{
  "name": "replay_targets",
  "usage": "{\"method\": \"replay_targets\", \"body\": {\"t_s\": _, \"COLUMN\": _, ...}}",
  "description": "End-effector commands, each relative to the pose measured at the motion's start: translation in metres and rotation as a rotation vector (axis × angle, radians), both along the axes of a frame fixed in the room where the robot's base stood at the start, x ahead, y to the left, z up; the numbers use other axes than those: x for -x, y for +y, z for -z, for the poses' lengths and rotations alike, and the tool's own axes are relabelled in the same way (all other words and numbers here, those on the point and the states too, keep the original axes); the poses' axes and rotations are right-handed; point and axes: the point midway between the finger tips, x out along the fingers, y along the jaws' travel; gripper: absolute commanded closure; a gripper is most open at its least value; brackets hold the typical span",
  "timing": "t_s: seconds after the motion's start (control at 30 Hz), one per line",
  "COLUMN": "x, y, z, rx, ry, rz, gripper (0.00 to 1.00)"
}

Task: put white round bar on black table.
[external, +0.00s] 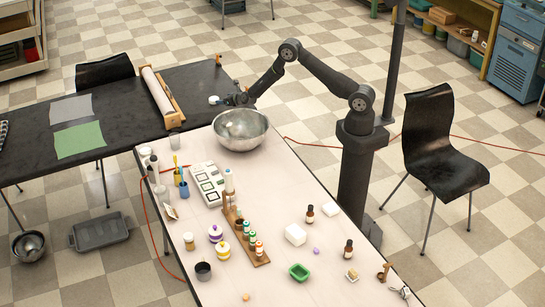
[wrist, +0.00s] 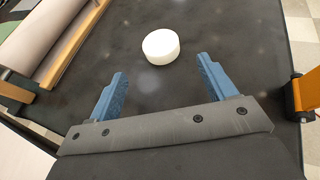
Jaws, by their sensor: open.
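The white round bar (wrist: 161,46) lies flat on the black table (wrist: 232,72) in the wrist view. In the external view the bar (external: 213,99) is a small white spot on the black table (external: 125,110), near its right end. My gripper (wrist: 160,78) is open and empty. Its two blue fingers stand apart, with the bar beyond their tips and touching neither. In the external view my gripper (external: 232,100) is just right of the bar, low over the table's right end.
A paper roll (external: 157,91) on a wooden holder stands left of the bar. A metal bowl (external: 240,140) sits on the pink-white table (external: 290,190) below my forearm. An orange tape dispenser (wrist: 304,95) is at the right in the wrist view. Green and grey sheets lie farther left.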

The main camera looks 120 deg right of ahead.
Motion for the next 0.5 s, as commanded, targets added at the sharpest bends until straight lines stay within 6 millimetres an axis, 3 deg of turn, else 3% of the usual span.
{"method": "replay_targets", "body": {"t_s": 0.2, "x": 0.008, "y": 0.02, "z": -0.009, "rx": 0.0, "ry": -0.001, "rz": 0.0, "gripper": 0.23}}
{"method": "replay_targets", "body": {"t_s": 0.5, "x": 0.01, "y": 0.024, "z": -0.011, "rx": 0.0, "ry": -0.001, "rz": 0.001, "gripper": 0.23}}
